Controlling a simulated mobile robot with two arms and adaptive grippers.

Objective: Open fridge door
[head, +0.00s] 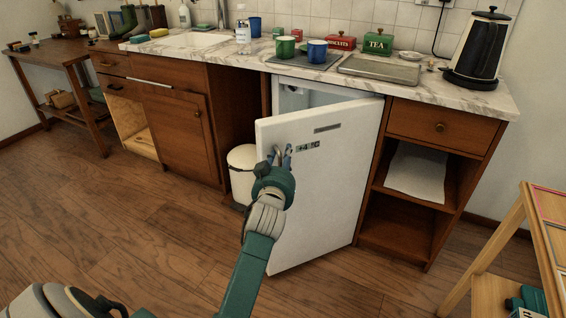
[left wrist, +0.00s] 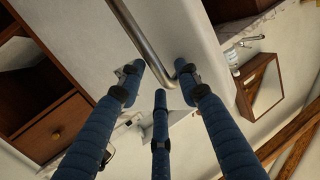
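The white fridge door (head: 335,190) stands partly open under the counter, swung out toward me, with a strip of the pale fridge interior (head: 292,97) showing above it. My left gripper (head: 279,155) is at the upper part of the door, near its free edge. In the left wrist view, a metal bar handle (left wrist: 143,36) on the door runs down to a bent end between the blue fingers of my left gripper (left wrist: 160,78). The fingers are spread, with the right fingertip close to the bar. I cannot tell whether it touches. My right gripper is not in view.
A white bin (head: 242,172) stands just left of the door. An open shelf unit (head: 405,225) is right of the fridge. A wooden rack (head: 500,245) stands at the right. The wooden floor (head: 150,230) before the cabinets is clear. A kettle (head: 480,48) and mugs stand on the counter.

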